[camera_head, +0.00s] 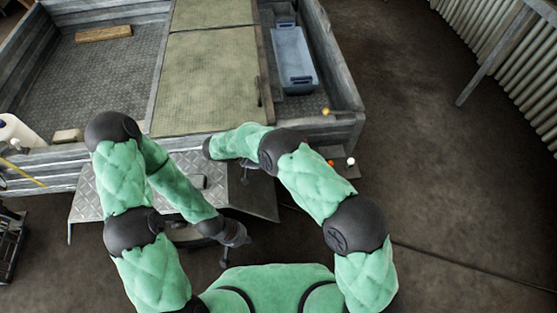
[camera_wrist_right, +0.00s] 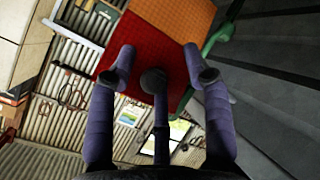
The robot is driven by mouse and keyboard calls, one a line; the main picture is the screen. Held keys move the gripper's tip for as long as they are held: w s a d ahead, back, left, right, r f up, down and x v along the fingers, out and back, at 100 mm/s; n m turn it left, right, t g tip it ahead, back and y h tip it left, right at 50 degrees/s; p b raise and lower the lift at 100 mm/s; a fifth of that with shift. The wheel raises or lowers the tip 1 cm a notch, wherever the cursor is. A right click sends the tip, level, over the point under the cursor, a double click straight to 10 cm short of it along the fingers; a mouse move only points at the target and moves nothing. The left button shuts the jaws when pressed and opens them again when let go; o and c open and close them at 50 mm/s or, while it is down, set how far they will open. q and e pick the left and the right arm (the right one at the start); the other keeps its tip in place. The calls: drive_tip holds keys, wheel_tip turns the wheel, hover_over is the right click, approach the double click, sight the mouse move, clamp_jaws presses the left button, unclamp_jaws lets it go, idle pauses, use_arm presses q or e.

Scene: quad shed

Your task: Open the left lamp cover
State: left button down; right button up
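A large red and orange panel, seemingly a lamp cover (camera_wrist_right: 143,48), fills the upper middle of the right wrist view. My right gripper (camera_wrist_right: 160,62) is open, with its fingers spread in front of the red part. Nothing shows between the fingers, and I cannot tell whether they touch the panel. No lamp cover is clear in the head view.
The wooden-sided trailer (camera_head: 345,122) holds a blue box (camera_head: 293,58) and a plank (camera_head: 103,33). A tread-plate fender (camera_head: 88,199) lies in front. A white roll (camera_head: 18,130) is at the left. The floor at right (camera_head: 440,180) is clear. A tool wall (camera_wrist_right: 75,88) shows behind.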

drive_tip(key=shift+a+r, duration=0.1)
drive_tip(key=shift+r, duration=0.05)
drive_tip(key=v, duration=1.1)
drive_tip(key=shift+a+r, duration=0.15)
drive_tip(key=shift+a, duration=0.25)
